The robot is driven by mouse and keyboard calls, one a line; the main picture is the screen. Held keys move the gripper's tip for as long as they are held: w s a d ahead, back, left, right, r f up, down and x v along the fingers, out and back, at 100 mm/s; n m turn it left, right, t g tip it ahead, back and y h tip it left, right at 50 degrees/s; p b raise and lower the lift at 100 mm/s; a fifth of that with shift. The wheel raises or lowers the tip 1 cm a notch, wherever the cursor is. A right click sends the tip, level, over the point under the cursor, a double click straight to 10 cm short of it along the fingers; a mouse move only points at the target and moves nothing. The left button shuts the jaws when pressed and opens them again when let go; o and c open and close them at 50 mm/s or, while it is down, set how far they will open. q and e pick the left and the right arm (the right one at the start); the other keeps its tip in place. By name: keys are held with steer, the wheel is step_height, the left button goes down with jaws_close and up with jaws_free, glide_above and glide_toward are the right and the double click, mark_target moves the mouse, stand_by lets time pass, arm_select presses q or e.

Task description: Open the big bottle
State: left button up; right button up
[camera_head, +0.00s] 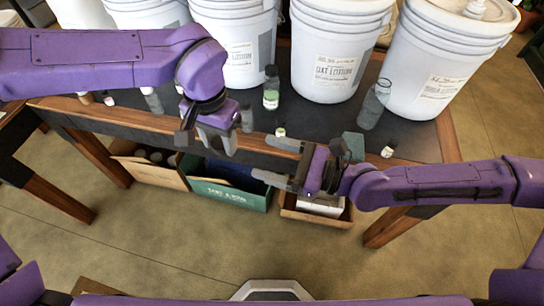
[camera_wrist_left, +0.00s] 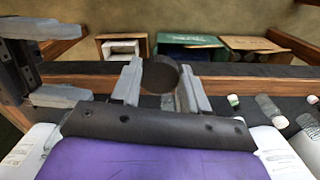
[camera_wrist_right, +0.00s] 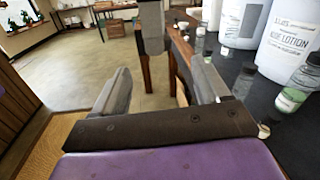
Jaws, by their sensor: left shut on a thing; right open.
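My left gripper (camera_head: 217,138) is above the table's front edge. In the left wrist view it is shut on a dark round cap (camera_wrist_left: 160,75) between its fingers. Whether a bottle body is under the cap is hidden. My right gripper (camera_head: 282,164) is open and empty, just right of and below the left one, beyond the table's front edge; it also shows in the right wrist view (camera_wrist_right: 160,90). A large clear bottle (camera_head: 374,106) stands on the table at the right. A dark-capped bottle with pale green contents (camera_head: 271,90) stands behind the grippers.
Large white lotion buckets (camera_head: 332,55) line the table's back. Boxes, including a green one (camera_head: 232,194), sit below.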

mark_target(219, 142)
steer(key=shift+m, duration=0.6)
steer(key=x, duration=1.2)
steer(key=shift+s+f, duration=0.1)
steer(key=shift+f, duration=0.05)
